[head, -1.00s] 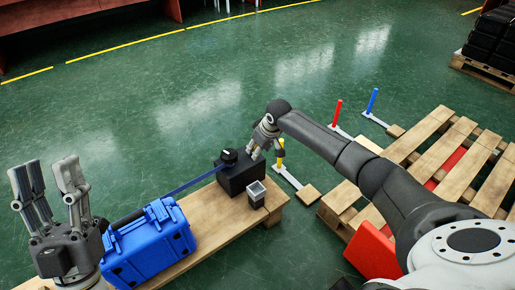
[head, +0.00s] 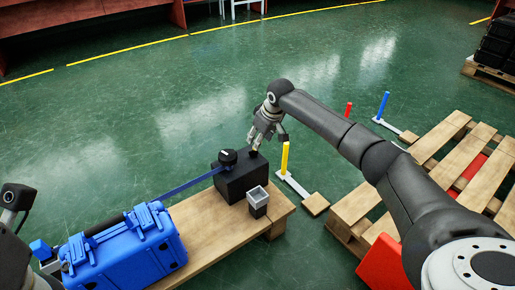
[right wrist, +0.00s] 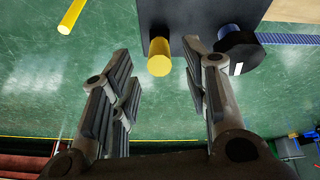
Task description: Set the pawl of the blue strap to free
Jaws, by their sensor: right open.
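The blue strap (head: 190,184) runs from a blue case (head: 130,248) to a round black knob (head: 228,157) on a black block (head: 243,178). In the right wrist view the strap (right wrist: 288,39) meets the knob (right wrist: 240,50), which bears a white mark. In the head view the peg cannot be made out. My left arm shows at the left edge; its fingers are unclear.
The case and block stand on a wooden bench (head: 213,228), with a small grey open box (head: 258,198) before the block. A yellow post (head: 285,158), a red post (head: 348,109) and a blue post (head: 383,105) stand beyond. Pallets (head: 446,178) lie at right.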

